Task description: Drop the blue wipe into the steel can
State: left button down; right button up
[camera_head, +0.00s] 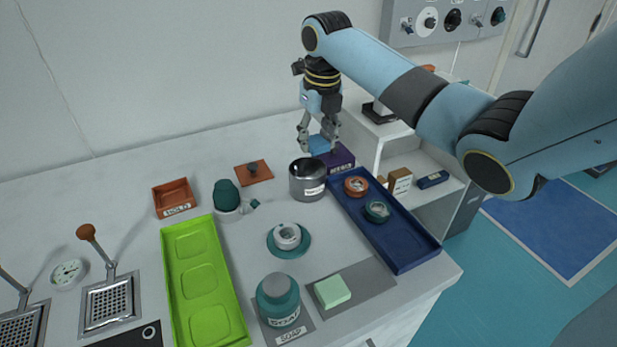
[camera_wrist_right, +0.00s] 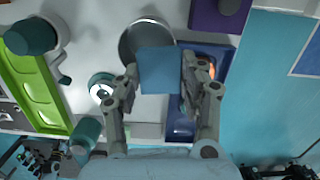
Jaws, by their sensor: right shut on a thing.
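The blue wipe (camera_head: 320,144) is held between the fingertips of my right gripper (camera_head: 319,138), above and behind the steel can in the head view. It shows as a flat blue square (camera_wrist_right: 160,70) in the right wrist view. My right gripper (camera_wrist_right: 160,85) is shut on it there. The steel can (camera_head: 308,182) stands upright and open-topped on the table, with a label on its front. In the right wrist view the can (camera_wrist_right: 130,42) is partly covered by the wipe. My left gripper is in neither view.
A blue tray (camera_head: 413,253) with two round items lies right of the can. A purple box (camera_head: 343,158) stands behind it. A green tray (camera_head: 203,283), a teal bottle (camera_head: 278,301) and a cup on a saucer (camera_head: 288,238) occupy the table further left and forward.

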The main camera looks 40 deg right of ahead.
jog(key=o, duration=1.2)
notch_tip(320, 180, up, 12)
jog(key=s, duration=0.1)
jog(key=shift+s+a, duration=0.15)
jog(key=shift+s, duration=0.05)
